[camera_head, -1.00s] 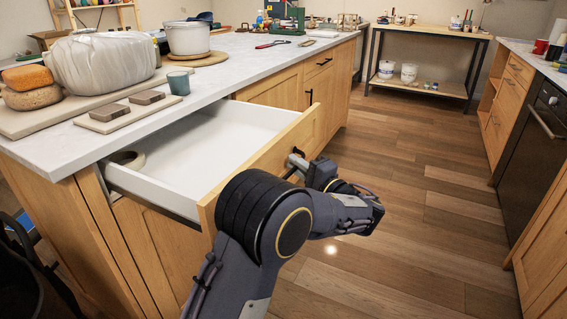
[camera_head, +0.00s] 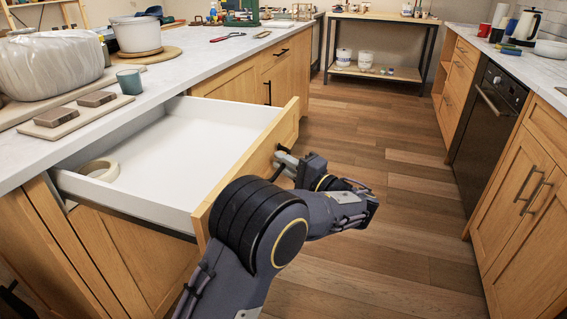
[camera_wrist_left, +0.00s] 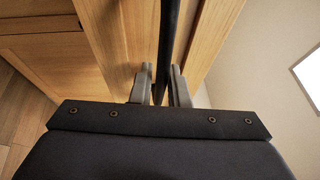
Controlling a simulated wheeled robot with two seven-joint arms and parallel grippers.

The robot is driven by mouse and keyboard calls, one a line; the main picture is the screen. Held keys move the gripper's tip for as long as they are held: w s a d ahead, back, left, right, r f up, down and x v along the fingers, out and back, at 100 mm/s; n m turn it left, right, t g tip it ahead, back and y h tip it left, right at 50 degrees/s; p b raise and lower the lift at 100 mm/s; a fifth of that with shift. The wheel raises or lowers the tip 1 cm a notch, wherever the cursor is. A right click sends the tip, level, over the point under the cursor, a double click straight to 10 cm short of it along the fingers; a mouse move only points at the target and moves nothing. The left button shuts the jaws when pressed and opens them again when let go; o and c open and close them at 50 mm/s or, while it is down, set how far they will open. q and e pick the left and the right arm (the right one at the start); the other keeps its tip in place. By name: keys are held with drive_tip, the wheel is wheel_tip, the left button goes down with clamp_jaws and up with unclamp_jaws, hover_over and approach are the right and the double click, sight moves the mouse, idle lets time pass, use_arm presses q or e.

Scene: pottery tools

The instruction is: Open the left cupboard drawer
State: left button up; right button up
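The drawer (camera_head: 215,138) of the left cupboard stands well open, its white inside showing. Its wooden front (camera_head: 262,160) faces the aisle. The dark drawer handle (camera_wrist_left: 168,40) runs between the two grey fingers of my left gripper (camera_wrist_left: 160,80) in the left wrist view. The fingers are close on either side of it and look shut on it. In the head view my left gripper (camera_head: 282,160) is at the drawer front, and my arm hides part of the front. My right gripper is not in view.
A tape roll (camera_head: 100,170) lies in the drawer's near left corner. The counter (camera_head: 185,72) above carries a green cup (camera_head: 129,81), a white pot (camera_head: 136,36) and a wrapped lump (camera_head: 48,68). The wooden floor (camera_head: 400,215) is clear, with cabinets (camera_head: 515,185) along the right.

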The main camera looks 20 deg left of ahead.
use_arm(q)
drive_tip(key=o, duration=0.3)
drive_tip(key=shift+d, duration=0.1)
drive_tip(key=r+p+v, duration=0.1)
drive_tip(key=v, duration=0.6)
drive_tip(key=shift+s+d+f, duration=0.2)
drive_tip(key=shift+d+f, duration=0.05)
drive_tip(key=shift+f, duration=0.25)
drive_tip(key=shift+d, duration=0.1)
